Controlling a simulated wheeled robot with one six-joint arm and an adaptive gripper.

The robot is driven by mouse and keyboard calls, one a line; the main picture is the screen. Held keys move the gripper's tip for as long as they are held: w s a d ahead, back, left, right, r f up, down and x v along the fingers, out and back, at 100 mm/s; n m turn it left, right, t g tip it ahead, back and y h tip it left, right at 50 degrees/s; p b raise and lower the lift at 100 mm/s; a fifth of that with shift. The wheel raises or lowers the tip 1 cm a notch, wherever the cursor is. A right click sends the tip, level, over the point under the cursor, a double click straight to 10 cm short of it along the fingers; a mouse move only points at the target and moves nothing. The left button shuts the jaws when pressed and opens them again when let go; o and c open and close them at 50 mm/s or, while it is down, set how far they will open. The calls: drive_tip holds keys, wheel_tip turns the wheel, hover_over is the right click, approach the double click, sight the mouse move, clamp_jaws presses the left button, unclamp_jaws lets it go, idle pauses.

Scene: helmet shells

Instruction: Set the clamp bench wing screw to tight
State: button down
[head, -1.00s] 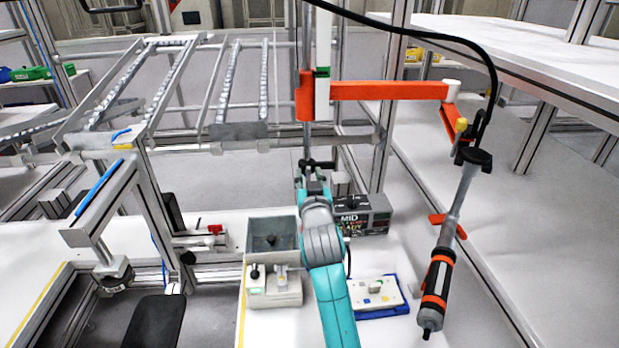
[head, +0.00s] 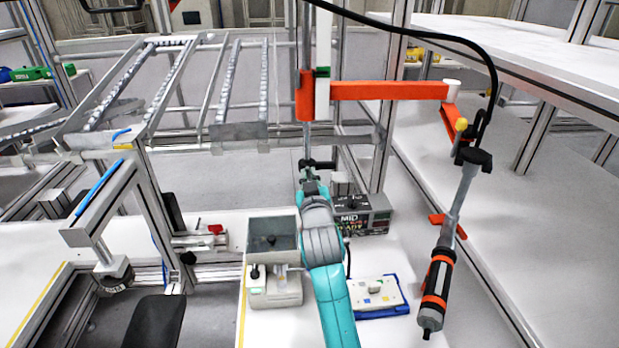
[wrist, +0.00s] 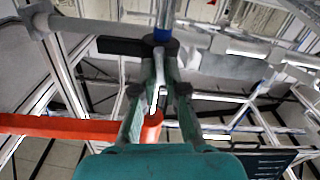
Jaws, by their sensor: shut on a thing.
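My gripper (head: 312,172) is at the upright post in the middle of the head view, just below the orange arm. A dark clamp collar (head: 325,164) sits on the post there. In the wrist view, the dark collar (wrist: 160,43) is just beyond the fingertips of my gripper (wrist: 159,82). A pale grey, narrow piece, which I take to be the wing screw (wrist: 157,75), stands between the fingers, and they are shut on it. The fingers and wrist hide much of the screw in the head view, and its exact turn cannot be told.
The orange jointed arm (head: 385,91) reaches right from the post and carries a hanging power driver (head: 438,280). A grey box marked MID (head: 362,222), a grey bin (head: 272,234) and a blue-edged tray (head: 392,312) stand close below my arm.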

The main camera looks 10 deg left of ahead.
drive_tip(key=n, duration=0.4)
drive_tip(key=shift+n, duration=0.3)
drive_tip(key=n, duration=0.3)
drive_tip(key=shift+a+n, duration=0.1)
drive_tip(key=shift+n, duration=0.2)
drive_tip(key=shift+f+n, duration=0.15)
drive_tip(key=shift+n, duration=3.65)
drive_tip(key=c, duration=1.2)
unclamp_jaws()
drive_tip(key=shift+s, duration=0.1)
